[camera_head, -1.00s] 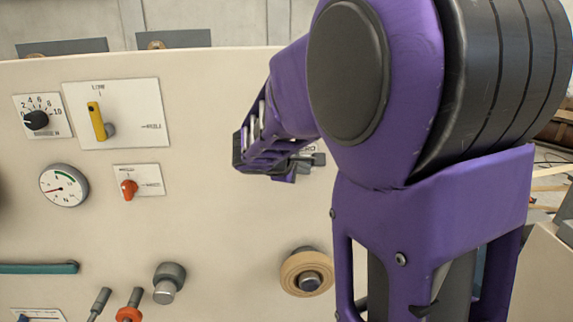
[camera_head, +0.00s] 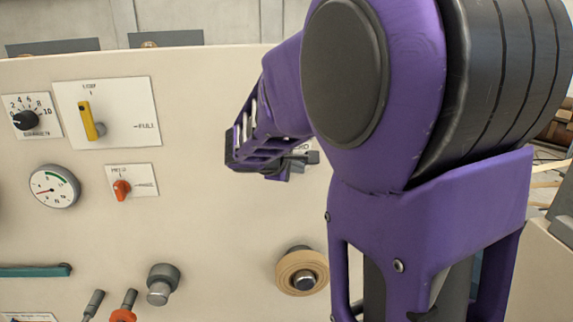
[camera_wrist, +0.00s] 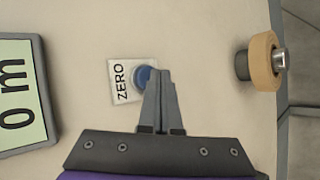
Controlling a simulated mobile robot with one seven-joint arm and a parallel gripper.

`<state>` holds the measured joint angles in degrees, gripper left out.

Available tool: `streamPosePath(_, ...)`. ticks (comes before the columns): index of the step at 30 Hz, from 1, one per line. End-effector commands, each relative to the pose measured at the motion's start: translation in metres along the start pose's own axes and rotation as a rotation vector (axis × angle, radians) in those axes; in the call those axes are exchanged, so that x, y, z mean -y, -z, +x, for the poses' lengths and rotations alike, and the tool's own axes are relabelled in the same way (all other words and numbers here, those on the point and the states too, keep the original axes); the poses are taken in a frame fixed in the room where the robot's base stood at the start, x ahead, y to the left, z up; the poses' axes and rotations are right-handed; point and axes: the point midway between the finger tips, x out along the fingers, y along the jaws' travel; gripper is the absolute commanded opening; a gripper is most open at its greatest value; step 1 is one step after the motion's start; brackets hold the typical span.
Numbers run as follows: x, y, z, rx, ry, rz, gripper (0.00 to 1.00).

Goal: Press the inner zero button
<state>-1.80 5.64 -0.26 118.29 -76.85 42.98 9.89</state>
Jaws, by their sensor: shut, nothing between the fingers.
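The zero button is a round blue button (camera_wrist: 142,76) on a white plate marked ZERO (camera_wrist: 120,82), on the cream panel in the wrist view. My gripper (camera_wrist: 162,72) is shut and empty, and its fingertips overlap the right edge of the button in the picture. I cannot tell whether they touch it. In the head view my gripper (camera_head: 290,168) is close to the panel, and the button is hidden behind it; only a bit of the label shows. A display reading "0 m" (camera_wrist: 18,95) is at the left of the wrist view.
A tan tape roll on a peg (camera_head: 302,271) sticks out of the panel below my gripper, and also shows in the wrist view (camera_wrist: 262,62). A yellow lever (camera_head: 87,118), a red-orange knob (camera_head: 121,189), a gauge (camera_head: 54,187) and a grey knob (camera_head: 160,285) are further left.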

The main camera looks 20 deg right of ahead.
Motion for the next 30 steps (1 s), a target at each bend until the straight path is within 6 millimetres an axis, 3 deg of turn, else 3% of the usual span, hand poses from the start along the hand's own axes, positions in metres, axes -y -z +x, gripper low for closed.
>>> streamPosePath(16, 0.007, -0.006, -0.008, 0.0, 0.0, 0.0, 0.0)
streamPosePath(30, 0.029, -0.028, -0.038, 0.0, -0.001, 0.0, 0.0)
